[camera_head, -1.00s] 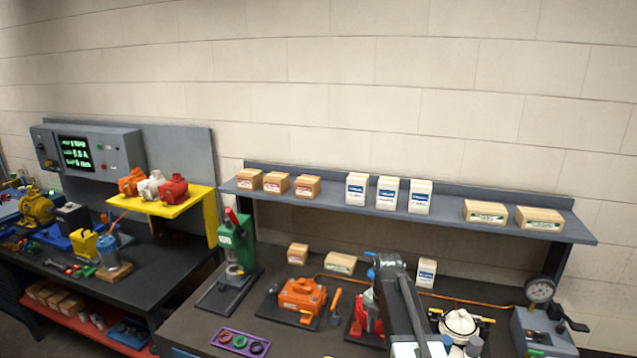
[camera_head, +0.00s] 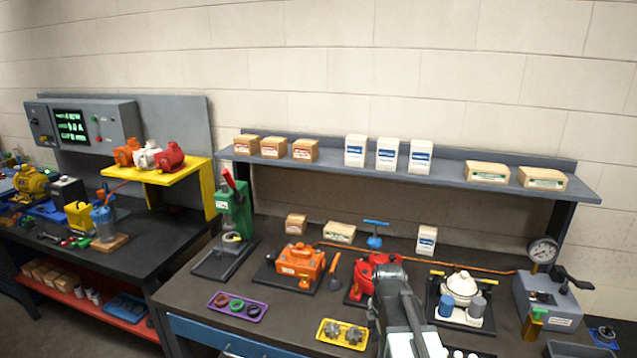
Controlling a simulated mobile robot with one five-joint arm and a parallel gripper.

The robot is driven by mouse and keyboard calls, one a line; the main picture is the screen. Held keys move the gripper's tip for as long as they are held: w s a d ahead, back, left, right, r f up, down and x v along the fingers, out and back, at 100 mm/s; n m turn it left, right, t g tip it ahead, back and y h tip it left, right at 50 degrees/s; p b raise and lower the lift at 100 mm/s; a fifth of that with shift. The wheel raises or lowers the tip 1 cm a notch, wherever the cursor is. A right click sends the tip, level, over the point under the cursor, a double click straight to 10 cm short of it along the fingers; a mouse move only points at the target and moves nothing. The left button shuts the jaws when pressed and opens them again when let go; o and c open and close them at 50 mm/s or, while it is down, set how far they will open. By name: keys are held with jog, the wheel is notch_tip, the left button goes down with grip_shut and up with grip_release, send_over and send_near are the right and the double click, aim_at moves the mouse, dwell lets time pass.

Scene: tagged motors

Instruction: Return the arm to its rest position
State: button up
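My arm (camera_head: 412,335) rises from the bottom edge, right of centre, over the front of the dark workbench. Its dark grey far end, where my gripper (camera_head: 388,277) is, shows in front of the red motor (camera_head: 383,262) and hides part of it. I cannot make out the fingers, so I cannot tell whether they are open or shut, and no held thing shows. An orange motor (camera_head: 300,262) stands on a dark plate to the left. A white motor (camera_head: 461,287) stands on a dark plate to the right.
A purple tray (camera_head: 221,309) and a yellow tray (camera_head: 327,333) lie near the bench front. A green press (camera_head: 234,210) stands left, a gauge unit (camera_head: 548,300) right. A grey shelf (camera_head: 335,164) with boxes spans the back. Three motors stand on a yellow stand (camera_head: 196,178).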

jog(key=s+f+m+b, duration=0.1)
jog(key=s+m, duration=0.5)
jog(key=m, duration=1.3)
jog(key=shift+f+m, duration=0.4)
jog(key=shift+f, duration=0.25)
jog(key=shift+s, duration=0.1)
